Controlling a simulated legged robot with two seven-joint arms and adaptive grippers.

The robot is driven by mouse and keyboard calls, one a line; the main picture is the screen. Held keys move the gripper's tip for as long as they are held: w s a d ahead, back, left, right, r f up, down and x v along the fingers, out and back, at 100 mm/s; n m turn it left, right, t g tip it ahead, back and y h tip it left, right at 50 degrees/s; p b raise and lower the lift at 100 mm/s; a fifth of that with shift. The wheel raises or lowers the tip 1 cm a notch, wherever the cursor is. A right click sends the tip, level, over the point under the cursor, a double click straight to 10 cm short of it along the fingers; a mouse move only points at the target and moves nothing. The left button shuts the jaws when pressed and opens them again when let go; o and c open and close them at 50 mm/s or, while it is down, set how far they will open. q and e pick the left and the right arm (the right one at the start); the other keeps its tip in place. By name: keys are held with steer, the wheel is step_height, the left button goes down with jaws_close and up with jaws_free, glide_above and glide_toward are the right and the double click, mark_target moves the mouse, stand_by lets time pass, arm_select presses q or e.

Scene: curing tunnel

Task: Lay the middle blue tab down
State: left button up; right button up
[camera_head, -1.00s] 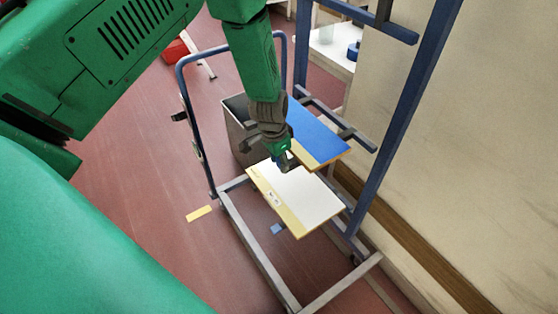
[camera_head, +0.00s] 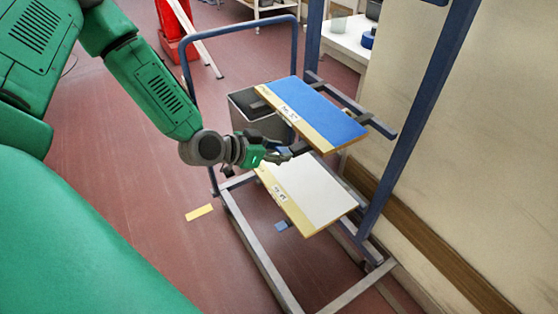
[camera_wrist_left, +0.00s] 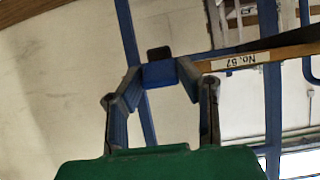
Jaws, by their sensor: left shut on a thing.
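The blue tab (camera_wrist_left: 160,75) shows in the left wrist view between my left gripper's fingers (camera_wrist_left: 161,80), with a dark piece behind it. My left gripper is shut on it. In the head view my left gripper (camera_head: 291,153) is at the front edge of the blue-topped panel (camera_head: 318,110), above the white panel (camera_head: 312,188). The tab cannot be clearly made out there, nor whether it is upright or tilted. The wrist view shows an edge labelled "No. 57" (camera_wrist_left: 241,61) beside the fingers. My right gripper is in neither view.
Both panels rest on a blue-framed rack (camera_head: 398,150) close to the wall (camera_head: 480,170). A grey bin (camera_head: 258,125) stands behind. A yellow strip (camera_head: 199,212) and a small blue patch (camera_head: 281,226) are on the floor. Open floor lies to the left.

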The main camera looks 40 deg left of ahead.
arm_select(q)
steer(key=shift+s+a+f+t+h+b, duration=0.1)
steer(key=shift+f+t+h+b, duration=0.25)
steer(key=shift+t+b, duration=0.95)
steer(key=shift+s+f+t+h+b, duration=0.1)
steer(key=shift+f+t+h+b, duration=0.35)
steer(key=shift+b, duration=1.55)
steer(key=shift+a+f+t+h+b, duration=0.1)
steer(key=shift+f+t+h+b, duration=0.1)
steer(key=shift+t+b, duration=1.15)
steer(key=shift+r+g+b, duration=0.1)
steer(key=shift+g+b, duration=0.2)
steer(key=o, duration=1.1)
steer(key=shift+o, duration=0.2)
